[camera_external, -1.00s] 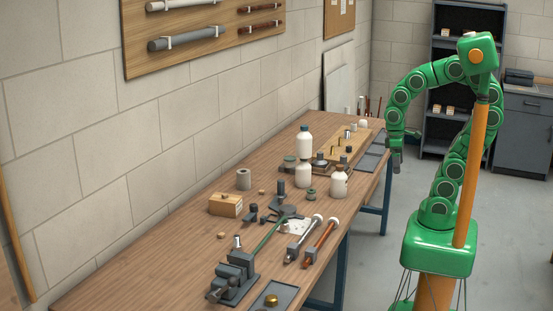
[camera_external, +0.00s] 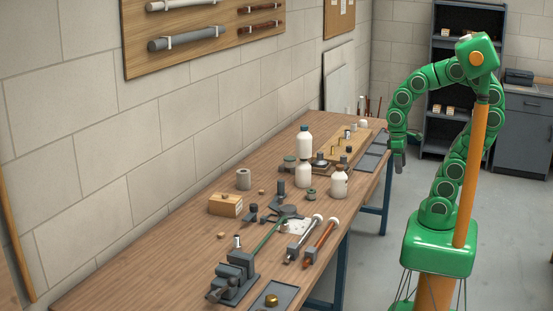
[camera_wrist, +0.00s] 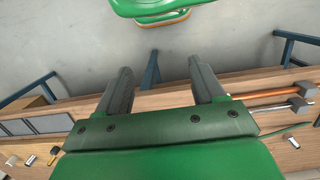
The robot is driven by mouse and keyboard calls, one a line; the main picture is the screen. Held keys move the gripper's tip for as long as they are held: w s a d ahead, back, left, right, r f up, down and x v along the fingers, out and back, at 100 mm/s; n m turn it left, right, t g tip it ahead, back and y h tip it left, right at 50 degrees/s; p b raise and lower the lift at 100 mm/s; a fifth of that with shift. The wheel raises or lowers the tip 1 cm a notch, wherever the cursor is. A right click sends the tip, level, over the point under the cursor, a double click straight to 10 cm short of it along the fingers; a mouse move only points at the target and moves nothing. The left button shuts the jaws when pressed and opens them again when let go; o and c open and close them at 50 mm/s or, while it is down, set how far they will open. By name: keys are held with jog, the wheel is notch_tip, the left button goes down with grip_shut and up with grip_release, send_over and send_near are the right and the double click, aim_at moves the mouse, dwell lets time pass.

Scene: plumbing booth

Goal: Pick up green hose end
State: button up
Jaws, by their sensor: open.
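The green hose (camera_external: 267,236) lies as a thin green strip on the workbench (camera_external: 190,232), running from near the dark vise (camera_external: 237,272) towards dark fittings. In the wrist view a short thin green piece of the hose (camera_wrist: 287,133) shows at the lower right, below the pipes. My gripper (camera_external: 398,162) hangs beside the bench's far right edge, well away from the hose. In the wrist view my gripper (camera_wrist: 160,72) has its two fingers wide apart with nothing between them, over the floor and bench edge.
White bottles (camera_external: 339,182) stand mid-bench. A shallow tray (camera_external: 288,300) with a brass piece is at the near edge. The floor (camera_external: 372,260) right of the bench is clear.

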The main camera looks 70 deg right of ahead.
jog(key=w+a, duration=0.3)
jog(key=w, duration=0.7)
jog(key=m+t, duration=0.2)
jog(key=m, duration=0.1)
send_over(284, 222)
jog(key=d, duration=0.2)
jog(key=f, duration=1.2)
jog(key=shift+a+f, duration=0.25)
jog(key=shift+f, duration=0.05)
jog(key=shift+a+f, duration=0.15)
jog(key=shift+f, duration=0.3)
jog(key=shift+w+f, duration=0.2)
jog(key=shift+f, duration=3.35)
jog(key=shift+c, duration=0.4)
jog(key=c, duration=1)
